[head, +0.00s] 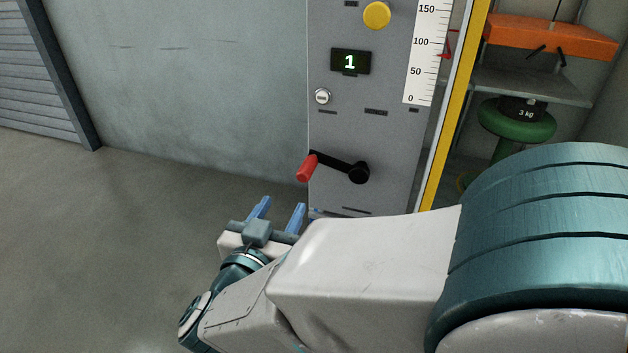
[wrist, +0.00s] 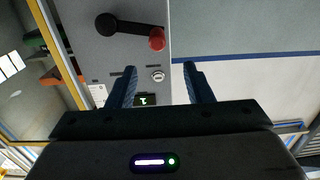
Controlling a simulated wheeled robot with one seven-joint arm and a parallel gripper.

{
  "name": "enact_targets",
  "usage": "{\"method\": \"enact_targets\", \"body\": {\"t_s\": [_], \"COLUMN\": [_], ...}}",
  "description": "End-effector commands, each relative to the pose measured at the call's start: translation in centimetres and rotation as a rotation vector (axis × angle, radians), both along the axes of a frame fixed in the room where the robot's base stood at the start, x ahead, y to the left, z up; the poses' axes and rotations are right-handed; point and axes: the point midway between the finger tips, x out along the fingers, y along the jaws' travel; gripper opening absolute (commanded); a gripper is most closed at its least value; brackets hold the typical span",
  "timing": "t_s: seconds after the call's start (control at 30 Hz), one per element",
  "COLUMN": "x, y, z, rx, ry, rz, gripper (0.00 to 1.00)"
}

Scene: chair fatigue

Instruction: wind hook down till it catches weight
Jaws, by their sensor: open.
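The crank has a black arm (head: 340,164) and a red handle (head: 307,167) that points left on the grey panel. The wrist view shows the red handle (wrist: 157,39) beyond my fingertips, with the black arm (wrist: 128,26) beside it. My gripper (head: 281,211) is open and empty, below and left of the handle and apart from it. Its two blue fingers also show in the wrist view (wrist: 159,68). A black weight marked 3 kg (head: 524,108) sits on the green round seat (head: 517,124). I cannot make out the hook clearly.
The panel (head: 385,110) carries a display reading 1 (head: 350,62), a yellow button (head: 377,15), a keyed lock (head: 322,96) and a white scale (head: 425,50). A yellow post (head: 455,105) edges the bay. An orange block (head: 550,38) is above the weight. Floor at left is clear.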

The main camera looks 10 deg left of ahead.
Motion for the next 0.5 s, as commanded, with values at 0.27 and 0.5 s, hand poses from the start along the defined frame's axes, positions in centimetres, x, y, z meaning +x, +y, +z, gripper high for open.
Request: {"method": "enact_targets", "body": {"t_s": [0.27,0.5], "x": [1.3,6.3], "y": [-0.3,-0.7], "z": [-0.6,-0.8], "rx": [-0.016,-0.016], "ry": [-0.015,-0.014], "rz": [-0.026,-0.025], "gripper": [0.46,0.46]}}
